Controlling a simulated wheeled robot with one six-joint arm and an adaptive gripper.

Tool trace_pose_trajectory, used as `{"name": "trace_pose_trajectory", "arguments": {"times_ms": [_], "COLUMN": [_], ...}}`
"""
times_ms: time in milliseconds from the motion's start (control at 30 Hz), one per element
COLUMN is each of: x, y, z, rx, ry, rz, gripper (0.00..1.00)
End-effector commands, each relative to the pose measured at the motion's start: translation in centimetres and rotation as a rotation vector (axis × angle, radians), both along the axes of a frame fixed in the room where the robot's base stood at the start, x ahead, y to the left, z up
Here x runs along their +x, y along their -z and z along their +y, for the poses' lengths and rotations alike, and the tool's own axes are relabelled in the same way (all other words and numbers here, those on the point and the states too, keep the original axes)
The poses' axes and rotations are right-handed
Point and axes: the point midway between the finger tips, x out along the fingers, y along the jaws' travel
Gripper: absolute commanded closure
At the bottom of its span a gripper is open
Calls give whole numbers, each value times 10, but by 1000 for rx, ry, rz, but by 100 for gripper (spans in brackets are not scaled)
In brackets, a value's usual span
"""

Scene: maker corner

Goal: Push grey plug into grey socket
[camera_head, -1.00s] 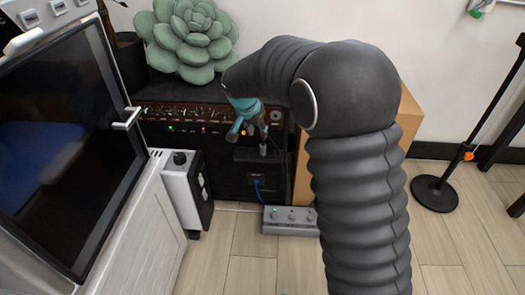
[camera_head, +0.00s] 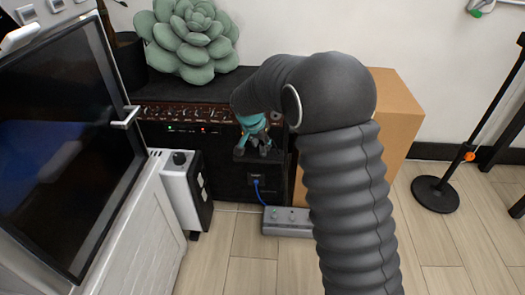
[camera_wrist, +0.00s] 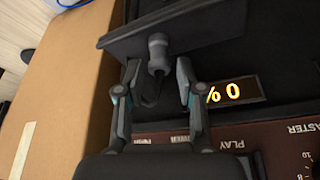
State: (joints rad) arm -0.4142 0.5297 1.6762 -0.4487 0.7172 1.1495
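A small grey knob-ended piece, which looks like the grey plug (camera_wrist: 157,50), stands on a dark flat ledge (camera_wrist: 205,22) in the wrist view. My gripper (camera_wrist: 159,68) has its two fingers apart, one on each side of the piece, with gaps showing. In the head view my gripper (camera_head: 253,145) is at the top of a small dark box on the amplifier's front, and its teal parts and my arm hide much of that spot. I cannot make out the grey socket for sure in either view.
The black amplifier (camera_head: 226,180) has a lit display (camera_wrist: 232,92). A blue cable (camera_head: 258,192) runs to a grey floor box (camera_head: 287,228). A cardboard box (camera_head: 398,110) stands right, a white and black unit (camera_head: 183,190) left. A green succulent (camera_head: 190,45) sits on top.

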Motion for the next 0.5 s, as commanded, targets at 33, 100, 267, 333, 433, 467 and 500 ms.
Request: {"name": "trace_pose_trajectory", "arguments": {"times_ms": [33, 100, 267, 333, 433, 467, 500], "x": [1, 4, 9, 9, 9, 9, 9], "y": [11, 20, 31, 31, 31, 31, 31], "z": [-2, -4, -5, -5, -5, -5, -5], "rx": [-1, -1, 0, 0, 0, 0, 0], "ry": [1, 2, 1, 1, 0, 0, 0], "rz": [4, 3, 1, 0, 0, 0, 0], "gripper": [62, 62, 62, 62, 62, 62, 62]}}
